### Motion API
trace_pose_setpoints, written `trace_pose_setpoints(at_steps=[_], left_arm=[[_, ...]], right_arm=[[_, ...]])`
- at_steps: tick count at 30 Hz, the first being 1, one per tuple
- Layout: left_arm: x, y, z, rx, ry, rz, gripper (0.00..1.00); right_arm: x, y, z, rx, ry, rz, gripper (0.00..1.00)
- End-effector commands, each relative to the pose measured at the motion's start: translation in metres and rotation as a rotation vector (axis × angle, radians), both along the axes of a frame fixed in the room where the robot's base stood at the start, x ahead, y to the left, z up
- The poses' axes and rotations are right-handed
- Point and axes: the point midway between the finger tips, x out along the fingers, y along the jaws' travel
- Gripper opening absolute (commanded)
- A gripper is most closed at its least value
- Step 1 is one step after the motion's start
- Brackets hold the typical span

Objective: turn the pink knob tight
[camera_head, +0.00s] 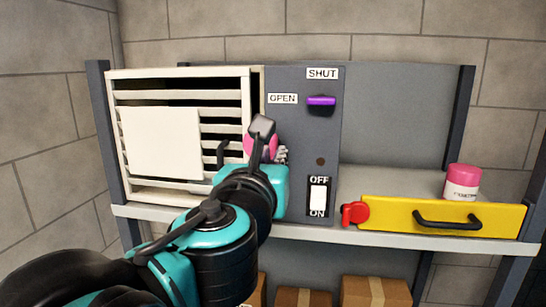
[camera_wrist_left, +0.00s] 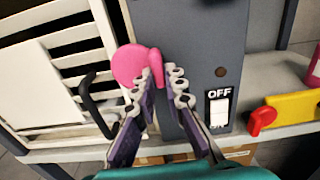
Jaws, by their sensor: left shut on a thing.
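The pink knob (camera_head: 248,146) is on the right edge of the white slatted door, beside the grey panel. In the left wrist view the knob (camera_wrist_left: 132,66) shows a round body with a small lobe on its right side. My left gripper (camera_head: 268,140) is at the knob and covers part of it in the head view. In the left wrist view the fingertips (camera_wrist_left: 162,78) are shut on the knob's lobe. My right gripper is not in view.
The grey panel (camera_head: 292,205) carries a purple lever (camera_head: 321,101) and an OFF/ON switch (camera_head: 318,196). A dark door handle (camera_head: 222,154) is close left of the knob. A yellow drawer (camera_head: 440,218) with a red knob (camera_head: 355,213) and a pink-lidded jar (camera_head: 461,182) are to the right.

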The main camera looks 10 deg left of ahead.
Motion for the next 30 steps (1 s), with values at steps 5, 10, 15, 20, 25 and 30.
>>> trace_pose_setpoints(at_steps=[5,10,15,20,25,30], left_arm=[[0.0002,0.0006,0.0012,0.04,-0.001,0.001,0.0],[0.0002,0.0007,0.0012,0.052,-0.001,0.001,0.0],[0.0002,0.0007,0.0013,0.052,-0.001,0.001,0.0],[0.0002,0.0007,0.0012,0.052,-0.001,0.001,0.19],[0.0001,0.0006,0.0008,0.05,-0.001,0.0,0.32],[-0.0003,0.0005,0.0005,0.049,0.0,0.0,0.32]], right_arm=[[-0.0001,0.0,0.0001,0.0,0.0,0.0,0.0],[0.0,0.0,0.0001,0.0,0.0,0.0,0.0],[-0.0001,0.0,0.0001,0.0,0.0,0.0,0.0],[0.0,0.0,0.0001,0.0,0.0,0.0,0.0],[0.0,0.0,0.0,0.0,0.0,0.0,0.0],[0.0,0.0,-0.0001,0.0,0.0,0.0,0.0]])
